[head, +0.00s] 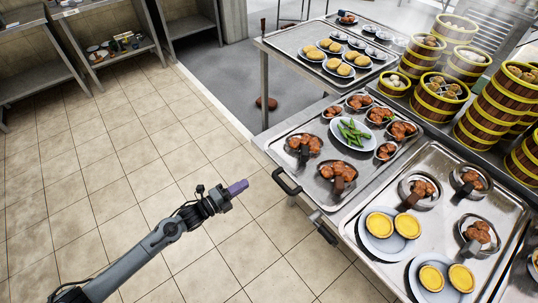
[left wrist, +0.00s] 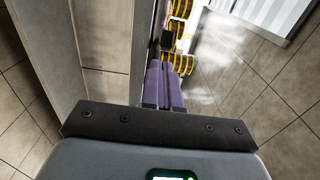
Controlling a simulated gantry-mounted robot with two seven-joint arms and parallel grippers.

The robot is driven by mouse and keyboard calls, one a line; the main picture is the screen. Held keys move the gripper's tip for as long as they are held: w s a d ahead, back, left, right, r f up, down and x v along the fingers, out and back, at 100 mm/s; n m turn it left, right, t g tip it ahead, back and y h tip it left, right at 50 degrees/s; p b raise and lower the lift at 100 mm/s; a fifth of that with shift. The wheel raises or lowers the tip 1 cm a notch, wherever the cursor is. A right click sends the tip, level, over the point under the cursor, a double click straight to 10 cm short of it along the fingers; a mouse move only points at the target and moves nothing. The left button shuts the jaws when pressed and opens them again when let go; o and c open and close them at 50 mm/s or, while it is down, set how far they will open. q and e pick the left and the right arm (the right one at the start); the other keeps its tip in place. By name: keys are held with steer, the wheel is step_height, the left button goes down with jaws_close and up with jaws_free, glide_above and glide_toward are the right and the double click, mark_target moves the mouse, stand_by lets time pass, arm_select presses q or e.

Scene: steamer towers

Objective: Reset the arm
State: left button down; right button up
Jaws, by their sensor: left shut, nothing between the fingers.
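My left gripper (head: 237,188) is in the middle of the head view, at the end of my grey left arm. Its purple fingers are shut and hold nothing. It is over the tiled floor, to the left of the steel cart and apart from it. In the left wrist view the purple fingers (left wrist: 165,88) lie together, pointing away from the camera. My right gripper is not in view.
The near cart (head: 345,215) holds trays of meat dishes, green vegetables and yellow tarts. Its black handle (head: 287,183) is just right of my left gripper. Bamboo steamer towers (head: 438,97) stand at the right. Shelves (head: 115,52) stand at the upper left. The floor (head: 110,170) at left is clear.

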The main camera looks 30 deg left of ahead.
arm_select(q)
steer(key=s+d+f+n+g+y, duration=0.2)
steer(key=s+d+n, duration=0.4)
steer(key=s+d, duration=0.5)
steer(key=s+r+n+g+y, duration=0.2)
steer(key=s+n+g, duration=0.4)
steer(key=s+n, duration=0.1)
steer(key=s+r+n+g+y, duration=0.25)
steer(key=s+n+g, duration=0.25)
steer(key=s+n, duration=0.3)
step_height(320, 180, up, 35)
steer(key=p, duration=3.6)
step_height(320, 180, down, 52)
steer(key=b, duration=5.2)
steer(key=shift+w+a, duration=0.25)
steer(key=shift+w, duration=0.1)
